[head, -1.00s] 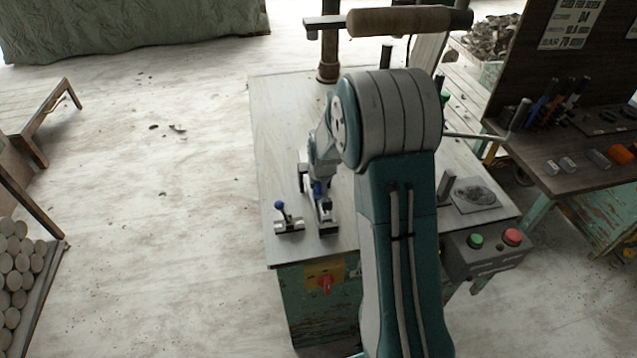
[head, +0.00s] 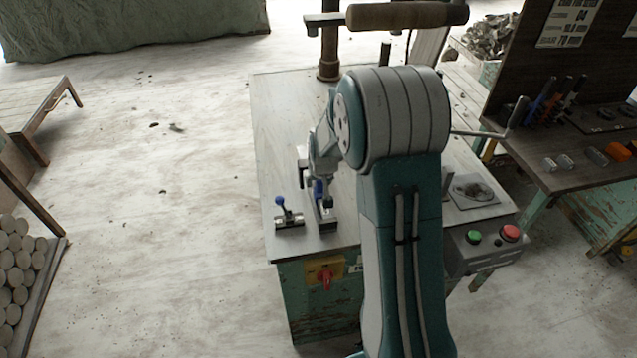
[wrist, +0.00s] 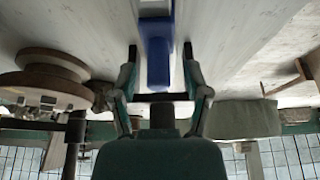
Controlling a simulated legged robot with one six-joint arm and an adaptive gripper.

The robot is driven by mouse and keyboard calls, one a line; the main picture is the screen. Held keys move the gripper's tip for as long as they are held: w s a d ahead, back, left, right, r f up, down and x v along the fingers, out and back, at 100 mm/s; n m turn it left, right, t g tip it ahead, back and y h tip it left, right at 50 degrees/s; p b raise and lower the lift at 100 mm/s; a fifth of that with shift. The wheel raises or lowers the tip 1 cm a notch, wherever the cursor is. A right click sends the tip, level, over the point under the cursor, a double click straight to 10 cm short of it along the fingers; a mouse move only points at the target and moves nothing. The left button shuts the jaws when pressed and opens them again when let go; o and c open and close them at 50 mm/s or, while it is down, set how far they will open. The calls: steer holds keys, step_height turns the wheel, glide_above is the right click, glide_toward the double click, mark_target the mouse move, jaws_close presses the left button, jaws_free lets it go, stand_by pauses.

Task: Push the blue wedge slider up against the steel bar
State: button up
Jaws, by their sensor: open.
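The blue wedge slider (wrist: 157,62) shows in the wrist view as a blue block between my fingers, with a pale grey strip beyond it. In the head view, a small blue part (head: 318,188) shows beside a dark, narrow fixture (head: 325,216) on the workbench. My gripper (wrist: 160,54) is open, with one finger on each side of the blue block. I cannot tell whether the fingers touch it. In the head view my arm partly hides the gripper. I cannot clearly pick out the steel bar or tell its gap to the slider.
A small clamp with a blue knob (head: 280,201) stands left of the fixture on the workbench (head: 275,130). A control box with green and red buttons (head: 490,246) is at the front right. A post (head: 328,60) stands at the back. The bench's left side is clear.

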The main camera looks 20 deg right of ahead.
steer(key=d+v, duration=0.1)
steer(key=v, duration=0.9)
steer(key=shift+a+r, duration=0.3)
steer(key=shift+a, duration=0.2)
steer(key=shift+s, duration=0.2)
steer(key=s+a+r+n, duration=0.1)
steer(key=s+a+r, duration=0.5)
steer(key=s+r, duration=0.45)
steer(key=s+a+r+n+t+y, duration=0.1)
steer(key=s+a, duration=0.3)
steer(key=s, duration=1.1)
steer(key=shift+s+a+r, duration=0.15)
steer(key=shift+s+r, duration=0.15)
steer(key=shift+r, duration=0.1)
